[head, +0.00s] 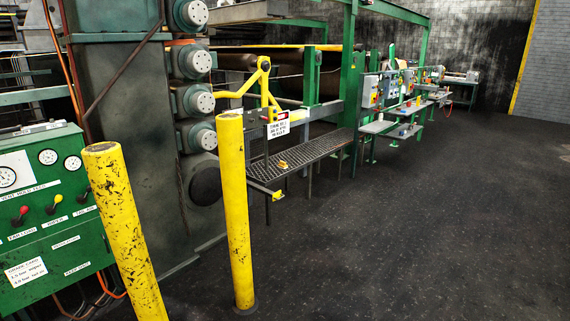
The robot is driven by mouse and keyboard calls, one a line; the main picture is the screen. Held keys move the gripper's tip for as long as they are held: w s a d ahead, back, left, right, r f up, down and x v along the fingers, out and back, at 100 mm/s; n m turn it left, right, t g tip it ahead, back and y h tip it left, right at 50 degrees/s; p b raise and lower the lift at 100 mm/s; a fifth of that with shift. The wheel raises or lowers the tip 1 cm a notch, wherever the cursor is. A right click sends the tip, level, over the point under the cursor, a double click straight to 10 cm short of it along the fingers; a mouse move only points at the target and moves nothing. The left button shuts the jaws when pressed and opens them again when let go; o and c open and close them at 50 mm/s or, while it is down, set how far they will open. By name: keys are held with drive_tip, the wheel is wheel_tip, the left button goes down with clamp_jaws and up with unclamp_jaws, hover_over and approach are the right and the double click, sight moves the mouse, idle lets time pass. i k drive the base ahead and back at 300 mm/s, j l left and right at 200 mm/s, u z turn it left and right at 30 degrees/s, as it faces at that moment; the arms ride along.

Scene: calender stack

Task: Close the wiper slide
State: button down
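A green control panel (40,215) stands at the left edge, with white dial gauges (48,157) on it. Three small handles project from its face: a red one (21,212), a yellow one (58,200) and a dark one (82,198). The label under the yellow handle seems to read "WIPER". I cannot tell from here whether that slide is open or closed. A white notice (25,272) sits low on the panel. My gripper is not in view.
Two yellow posts stand in front, one (125,230) close to the panel's right side and one (235,210) farther right. Behind them are the roll stack (195,100) and a grated step (300,155). Workbenches (390,130) line the back. The dark floor (430,240) at right is clear.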

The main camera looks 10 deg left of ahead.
sight(276, 195)
drive_tip(key=i+j+u, duration=0.1)
drive_tip(key=i, duration=1.85)
drive_tip(key=i+u, duration=0.15)
drive_tip(key=i, duration=1.8)
drive_tip(key=i+l+u, duration=0.15)
drive_tip(key=i, duration=0.85)
drive_tip(key=i+u, duration=0.2)
drive_tip(key=i, duration=0.2)
drive_tip(key=i+l+u, duration=0.15)
drive_tip(key=i, duration=0.25)
